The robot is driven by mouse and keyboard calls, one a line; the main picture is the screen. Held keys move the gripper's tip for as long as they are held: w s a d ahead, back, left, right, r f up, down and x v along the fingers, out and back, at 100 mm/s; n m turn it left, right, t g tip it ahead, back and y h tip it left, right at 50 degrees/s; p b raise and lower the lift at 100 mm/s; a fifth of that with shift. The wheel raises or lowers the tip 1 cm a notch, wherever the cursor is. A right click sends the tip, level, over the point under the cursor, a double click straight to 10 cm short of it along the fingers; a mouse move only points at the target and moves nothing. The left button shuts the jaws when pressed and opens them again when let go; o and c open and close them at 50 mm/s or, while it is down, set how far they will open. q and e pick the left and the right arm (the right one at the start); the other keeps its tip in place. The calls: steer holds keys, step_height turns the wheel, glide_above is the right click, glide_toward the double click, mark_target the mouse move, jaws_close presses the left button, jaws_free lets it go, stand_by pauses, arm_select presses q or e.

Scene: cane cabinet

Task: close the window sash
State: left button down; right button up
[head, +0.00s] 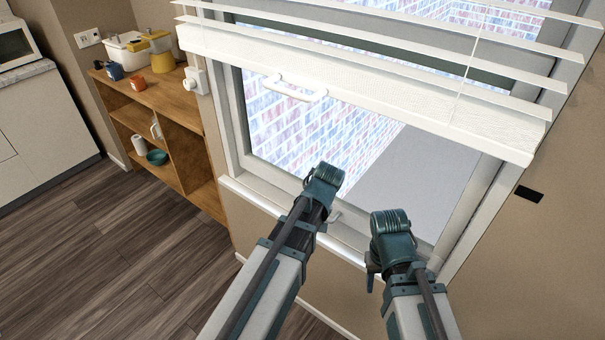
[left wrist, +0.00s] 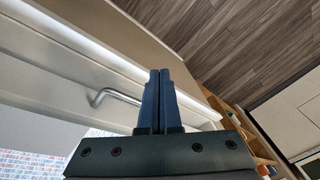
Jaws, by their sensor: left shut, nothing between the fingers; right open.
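The window (head: 240,120) fills the upper right of the head view, with a brick wall seen through its pane. A white bar handle (head: 295,90) shows just below the blind; I cannot tell what it is fixed to. A grey handle (left wrist: 118,95) shows on the pale lower frame in the left wrist view, left of my left gripper (left wrist: 162,72). That gripper is shut and empty, its fingertips apart from the handle in the picture. My right gripper (head: 373,272) is open in front of the lower right window frame, its fingers mostly hidden by its wrist.
A white slatted blind (head: 360,85) hangs across the upper window. A wooden shelf unit (head: 185,150) with kitchen items stands left of it. A small black plate (head: 529,194) is on the wall at right. The wooden floor (head: 110,245) at left is clear.

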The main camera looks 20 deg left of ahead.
arm_select(q)
steer(key=w+r+n+t+y+p, duration=0.1)
steer(key=w+r+n+y+p, duration=0.1)
steer(key=w+r+n, duration=0.6)
steer(key=w+y, duration=0.1)
steer(key=w, duration=0.2)
steer(key=shift+w+a+r+n+y+p, duration=0.2)
steer(key=shift+w+a+n+y+p, duration=0.1)
steer(key=shift+a+n+p, duration=0.1)
arm_select(e)
step_height(320, 180, up, 5)
steer(key=shift+r, duration=0.2)
arm_select(q)
steer(key=shift+f, duration=0.1)
arm_select(e)
steer(key=shift+f, duration=0.1)
arm_select(q)
steer(key=b+x, duration=0.8)
steer(key=x, duration=0.2)
steer(key=shift+w+d+b, duration=0.1)
steer(key=shift+d+b, duration=0.1)
steer(key=shift+b, duration=0.1)
step_height(320, 180, down, 3)
steer(key=b, duration=0.3)
steer(key=shift+d+f, duration=0.1)
steer(key=shift+d+f+b, duration=0.1)
steer(key=shift+f+b, duration=0.2)
steer(key=shift+b, duration=0.05)
arm_select(e)
step_height(320, 180, down, 12)
